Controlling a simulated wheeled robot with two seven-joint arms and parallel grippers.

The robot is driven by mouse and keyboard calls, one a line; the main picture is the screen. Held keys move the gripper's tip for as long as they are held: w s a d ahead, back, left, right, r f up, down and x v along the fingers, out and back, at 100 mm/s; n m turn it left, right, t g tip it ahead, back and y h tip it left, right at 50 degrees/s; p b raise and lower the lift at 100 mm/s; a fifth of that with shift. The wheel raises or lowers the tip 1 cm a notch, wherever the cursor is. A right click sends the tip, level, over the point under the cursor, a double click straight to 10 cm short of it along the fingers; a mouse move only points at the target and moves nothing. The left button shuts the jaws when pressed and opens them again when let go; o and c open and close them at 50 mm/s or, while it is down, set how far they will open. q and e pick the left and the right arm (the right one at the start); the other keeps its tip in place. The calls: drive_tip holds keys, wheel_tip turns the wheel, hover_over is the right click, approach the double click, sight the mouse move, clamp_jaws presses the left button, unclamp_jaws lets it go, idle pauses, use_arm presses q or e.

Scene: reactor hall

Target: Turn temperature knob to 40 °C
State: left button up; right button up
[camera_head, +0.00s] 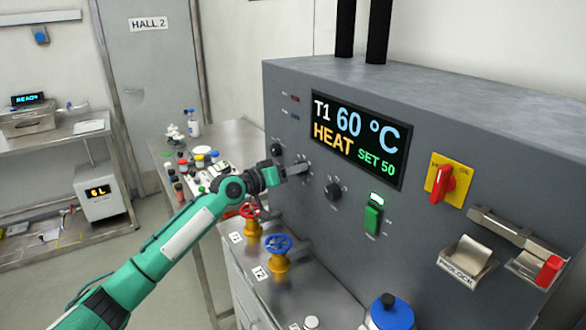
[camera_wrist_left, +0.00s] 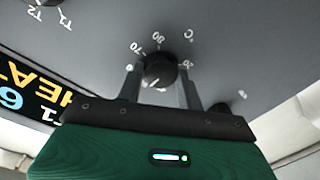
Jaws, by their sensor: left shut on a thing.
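The temperature knob (camera_wrist_left: 160,70) is a round black knob on the grey panel, with a white pointer mark and a printed scale around it, part of which reads 70. My left gripper (camera_wrist_left: 160,82) is shut on it, one finger on each side. In the head view my left gripper (camera_head: 299,169) reaches the panel left of the display and mostly hides the knob. The display (camera_head: 356,139) reads T1, 60 °C, HEAT and SET 50. My right gripper is not in view.
A black selector knob (camera_head: 333,189) sits right of the gripper, another dark knob (camera_head: 277,150) left of it. A green switch (camera_head: 373,219) and red-yellow switch (camera_head: 443,184) are farther right. A red valve (camera_head: 250,212) and blue valve (camera_head: 278,246) stand below the arm's end.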

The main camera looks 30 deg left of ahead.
use_arm(q)
drive_tip(key=shift+a+n+g+h+p, duration=0.15)
drive_tip(key=shift+n+p, duration=0.8)
drive_tip(key=shift+n, duration=1.2)
drive_tip(key=shift+n+g+h+p, duration=0.25)
drive_tip(key=shift+n+p, duration=0.7)
drive_tip(key=shift+n, duration=1.2)
drive_tip(key=shift+f, duration=0.1)
drive_tip(key=o, duration=1)
drive_tip(key=b+v, duration=0.5)
drive_tip(key=v, duration=0.8)
drive_tip(key=shift+s+a, duration=0.25)
drive_tip(key=shift+s, duration=0.05)
